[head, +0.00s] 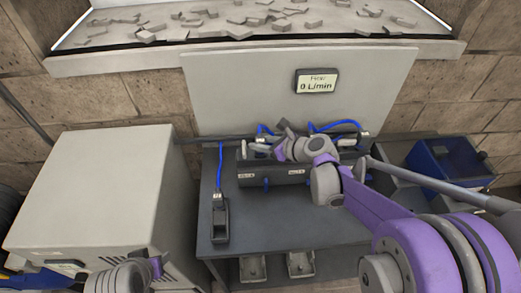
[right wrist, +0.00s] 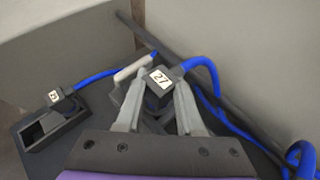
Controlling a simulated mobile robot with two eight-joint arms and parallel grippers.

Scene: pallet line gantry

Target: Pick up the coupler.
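A dark block-shaped coupler (right wrist: 158,92) with a white label reading 27 and a blue hose is between the fingers of my right gripper (right wrist: 160,82) in the right wrist view. The fingers straddle it closely; I cannot tell whether they press on it. In the head view my right gripper (head: 281,142) is over the dark manifold block (head: 272,174) on the grey table, and it hides much of what lies there. A second labelled coupler (right wrist: 56,97) with a blue hose stands at a black holder (right wrist: 60,130) on the left.
A large grey cabinet (head: 95,185) stands left of the table (head: 225,245). A grey panel with a flow display (head: 316,81) reading 0 L/min rises behind. Blue hoses (head: 335,125) loop behind the manifold.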

